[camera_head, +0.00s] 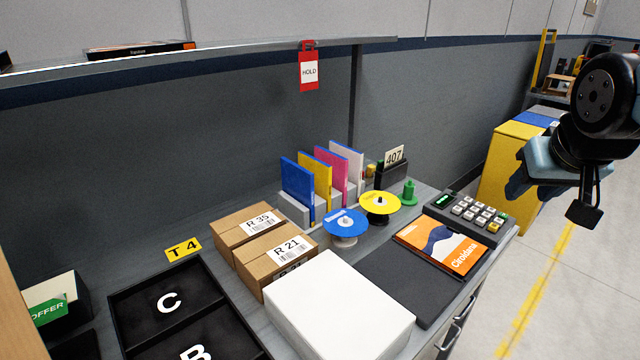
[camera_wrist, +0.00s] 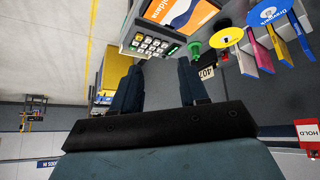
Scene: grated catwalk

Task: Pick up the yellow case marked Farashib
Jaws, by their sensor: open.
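A thin yellow case (camera_head: 317,174) stands upright in a grey rack between a blue case and a pink case in the head view. Its lettering is too small to read, and its lower part is partly hidden. It also shows in the upper right of the wrist view (camera_wrist: 278,46), which is upside down. My gripper (camera_head: 545,195) is at the right of the head view, out past the counter and well away from the rack. In the wrist view its two fingers (camera_wrist: 159,68) are apart with nothing between them.
Blue (camera_head: 345,223) and yellow (camera_head: 380,203) discs on stands are in front. Cardboard boxes (camera_head: 278,258), a white box (camera_head: 340,305) and a keypad (camera_head: 473,213) crowd the counter.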

